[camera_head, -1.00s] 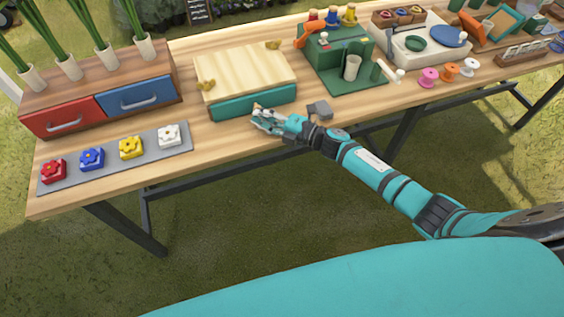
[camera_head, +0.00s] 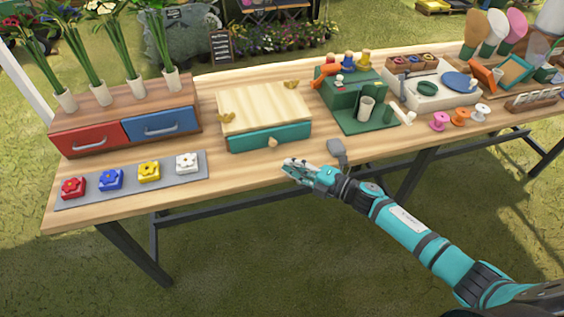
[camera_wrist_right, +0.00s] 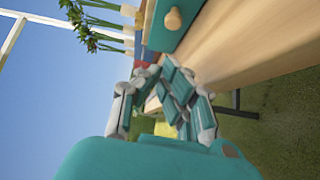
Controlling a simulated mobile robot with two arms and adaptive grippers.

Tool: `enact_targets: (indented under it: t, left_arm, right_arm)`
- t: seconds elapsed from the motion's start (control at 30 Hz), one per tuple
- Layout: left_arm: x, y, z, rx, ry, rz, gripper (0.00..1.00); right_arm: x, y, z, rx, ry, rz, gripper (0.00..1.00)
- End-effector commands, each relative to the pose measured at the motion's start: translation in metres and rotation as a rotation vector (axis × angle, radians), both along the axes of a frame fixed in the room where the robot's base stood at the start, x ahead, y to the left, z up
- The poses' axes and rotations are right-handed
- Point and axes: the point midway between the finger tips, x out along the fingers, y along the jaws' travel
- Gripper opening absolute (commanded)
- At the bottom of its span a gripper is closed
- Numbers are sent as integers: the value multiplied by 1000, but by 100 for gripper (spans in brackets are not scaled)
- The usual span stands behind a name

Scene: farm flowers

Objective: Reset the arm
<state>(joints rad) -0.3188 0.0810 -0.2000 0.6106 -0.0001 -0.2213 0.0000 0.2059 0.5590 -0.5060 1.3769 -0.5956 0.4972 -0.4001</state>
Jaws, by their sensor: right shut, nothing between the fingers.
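My right arm comes in from the lower right in the head view, and its gripper (camera_head: 290,167) hangs at the table's front edge, in front of the box with the teal drawer (camera_head: 268,137). The gripper is shut and empty, and it is apart from the drawer's wooden knob (camera_head: 272,142). In the right wrist view the fingers (camera_wrist_right: 152,88) show at the middle, with the drawer knob (camera_wrist_right: 172,19) above them. My left gripper is in neither view.
The wooden table (camera_head: 230,183) holds a grey tray (camera_head: 140,172) with flower blocks, a red-and-blue drawer unit (camera_head: 125,135) with stems in white holders, a green stand (camera_head: 350,92) and several spools at the right. Grass in front of the table is clear.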

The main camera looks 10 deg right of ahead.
Motion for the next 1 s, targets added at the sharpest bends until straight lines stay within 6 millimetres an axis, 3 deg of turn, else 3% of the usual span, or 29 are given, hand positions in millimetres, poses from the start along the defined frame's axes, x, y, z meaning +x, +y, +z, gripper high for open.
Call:
enact_targets:
  t: [0.3,0.57,0.67,0.77,0.87,1.0]
  left_arm:
    - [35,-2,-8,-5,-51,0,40]
    - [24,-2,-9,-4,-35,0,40]
    - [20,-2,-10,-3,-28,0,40]
    - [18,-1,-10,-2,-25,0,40]
    - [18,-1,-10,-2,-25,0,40]
    - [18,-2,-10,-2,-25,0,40]
  right_arm:
    - [-38,-35,0,-1,2,3,0]
    - [-44,-42,2,0,0,2,0]
    - [-43,-45,-6,12,24,-19,0]
    - [-41,-58,-37,60,116,-107,0]
    - [-45,-81,-94,143,280,-264,0]
    - [-78,-112,-191,269,552,-518,0]
